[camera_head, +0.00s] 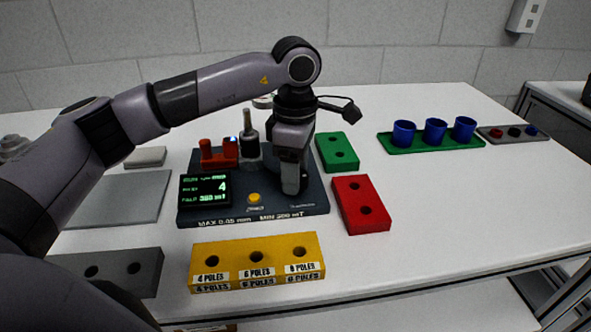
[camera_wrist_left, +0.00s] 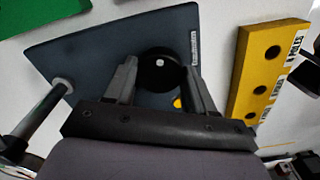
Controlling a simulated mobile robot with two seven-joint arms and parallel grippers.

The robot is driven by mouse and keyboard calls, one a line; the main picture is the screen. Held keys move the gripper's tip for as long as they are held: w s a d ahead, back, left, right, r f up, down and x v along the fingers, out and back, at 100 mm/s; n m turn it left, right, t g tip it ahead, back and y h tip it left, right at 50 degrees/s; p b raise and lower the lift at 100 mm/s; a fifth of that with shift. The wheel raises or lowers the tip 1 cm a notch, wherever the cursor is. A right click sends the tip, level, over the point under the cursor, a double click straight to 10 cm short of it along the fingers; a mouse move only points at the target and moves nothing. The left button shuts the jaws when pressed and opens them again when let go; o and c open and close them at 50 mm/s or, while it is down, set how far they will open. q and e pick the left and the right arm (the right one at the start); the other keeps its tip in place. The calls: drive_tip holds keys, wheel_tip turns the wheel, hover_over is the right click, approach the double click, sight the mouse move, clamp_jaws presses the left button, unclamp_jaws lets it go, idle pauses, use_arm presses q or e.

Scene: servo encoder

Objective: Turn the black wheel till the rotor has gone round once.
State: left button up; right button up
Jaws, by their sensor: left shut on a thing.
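The black wheel (camera_wrist_left: 158,72) shows in the left wrist view on the dark base plate (camera_wrist_left: 105,50), between my left gripper's two fingers (camera_wrist_left: 160,88). In the head view my left gripper (camera_head: 291,188) points down onto the right part of the plate (camera_head: 190,214) and hides the wheel. The gripper is shut on the wheel. A dark upright cylinder with a metal shaft (camera_head: 250,143) stands left of the gripper; I cannot tell if it is the rotor. A red bracket (camera_head: 218,154) is beside it. The display (camera_head: 205,190) reads 4 and 380 mT. My right gripper is out of view.
A yellow block (camera_head: 257,247) with three labelled holes lies in front of the plate. A red block (camera_head: 361,210) and a green block (camera_head: 338,152) lie to its right. Blue cups (camera_head: 435,130) stand farther right. A yellow button (camera_head: 254,198) is close to the gripper.

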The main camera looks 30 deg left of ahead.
use_arm(q)
drive_tip(key=shift+r+m, duration=0.1)
drive_tip(key=shift+m, duration=0.4)
drive_tip(key=o, duration=1)
drive_tip(key=shift+o, duration=0.2)
wheel_tip(320, 180, up, 7)
drive_tip(key=shift+r, duration=0.1)
drive_tip(key=shift+s, duration=0.1)
